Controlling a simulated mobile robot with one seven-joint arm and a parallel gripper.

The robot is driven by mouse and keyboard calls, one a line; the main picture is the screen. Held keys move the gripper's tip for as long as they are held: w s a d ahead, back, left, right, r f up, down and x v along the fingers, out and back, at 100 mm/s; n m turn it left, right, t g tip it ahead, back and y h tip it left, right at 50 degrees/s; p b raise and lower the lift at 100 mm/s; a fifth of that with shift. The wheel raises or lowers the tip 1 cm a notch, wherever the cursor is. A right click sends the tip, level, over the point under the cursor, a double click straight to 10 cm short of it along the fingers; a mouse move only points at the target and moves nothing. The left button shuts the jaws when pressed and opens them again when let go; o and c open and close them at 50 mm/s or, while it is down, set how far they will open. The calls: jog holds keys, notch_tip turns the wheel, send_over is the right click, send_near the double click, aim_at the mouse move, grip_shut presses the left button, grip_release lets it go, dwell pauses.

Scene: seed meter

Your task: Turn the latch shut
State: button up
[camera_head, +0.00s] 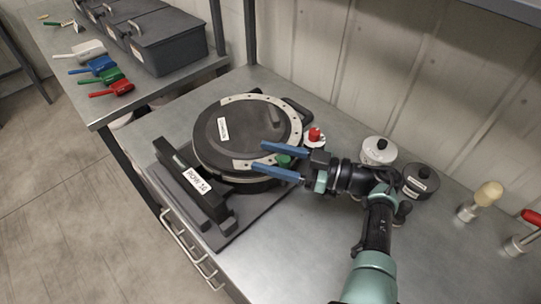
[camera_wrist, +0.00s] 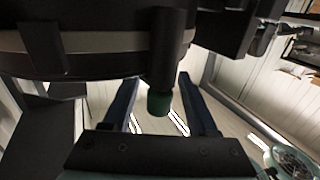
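The seed meter (camera_head: 205,140) is a round dark housing with a pale, holed rim, standing on a dark base on the metal bench. A latch with a green knob (camera_head: 284,160) is at its right side, near the rim. In the wrist view the latch is a dark post with a green end (camera_wrist: 159,103), hanging below the housing. My gripper (camera_head: 261,157) is open, its two blue fingers on either side of the green knob. The wrist view shows gaps between the knob and both fingers. The latch's catch cannot be made out.
A red-topped white part (camera_head: 314,136) stands just behind my gripper. A white lidded pot (camera_head: 378,150) and a dark pot (camera_head: 420,181) stand beside my arm. Knobbed tools are at far right. Dark bins (camera_head: 165,40) and coloured scoops (camera_head: 112,88) are on the other bench.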

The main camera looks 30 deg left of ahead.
jog(key=w+d+b, duration=0.1)
jog(key=d+b, duration=0.6)
jog(key=d, duration=0.6)
jog(key=shift+w, duration=0.4)
jog(key=shift+a, duration=0.1)
